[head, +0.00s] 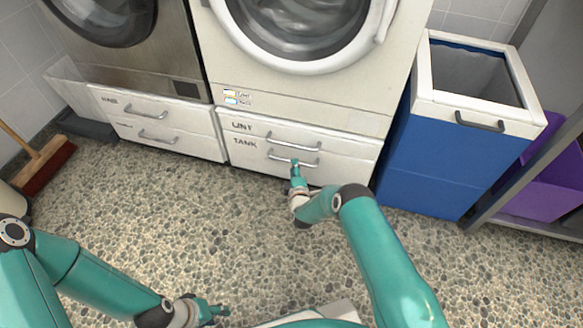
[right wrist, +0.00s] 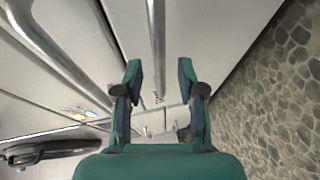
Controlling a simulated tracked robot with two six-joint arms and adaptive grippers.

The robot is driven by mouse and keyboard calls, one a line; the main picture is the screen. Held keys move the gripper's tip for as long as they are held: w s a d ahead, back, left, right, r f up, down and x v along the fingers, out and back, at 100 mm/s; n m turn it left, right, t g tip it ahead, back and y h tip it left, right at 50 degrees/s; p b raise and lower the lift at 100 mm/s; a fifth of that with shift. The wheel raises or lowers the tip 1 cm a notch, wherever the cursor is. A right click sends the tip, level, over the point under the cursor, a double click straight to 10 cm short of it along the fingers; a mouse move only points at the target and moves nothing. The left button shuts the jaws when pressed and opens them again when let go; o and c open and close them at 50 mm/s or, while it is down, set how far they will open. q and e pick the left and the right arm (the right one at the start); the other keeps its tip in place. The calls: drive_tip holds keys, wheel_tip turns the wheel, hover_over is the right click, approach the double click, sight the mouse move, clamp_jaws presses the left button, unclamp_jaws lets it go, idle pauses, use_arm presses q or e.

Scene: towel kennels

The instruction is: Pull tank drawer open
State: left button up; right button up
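The tank drawer (head: 253,156) is the lower white drawer marked TANK under the right-hand machine. Its front looks flush with the drawer above, so it appears shut. Its metal bar handle (head: 306,162) shows in the head view.
The lint drawer (head: 350,145) with its own handle sits directly above. Two more drawers (head: 185,135) are to the left. A blue bin (head: 425,165) stands close on the right, beside a shelf with a purple box (head: 545,190). The pebbled floor in front is clear. A broom (head: 48,165) is far left.

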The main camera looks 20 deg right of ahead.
drive_tip(key=shift+b+x, duration=0.8)
drive_tip(key=shift+x, duration=1.1)
clamp_jaws()
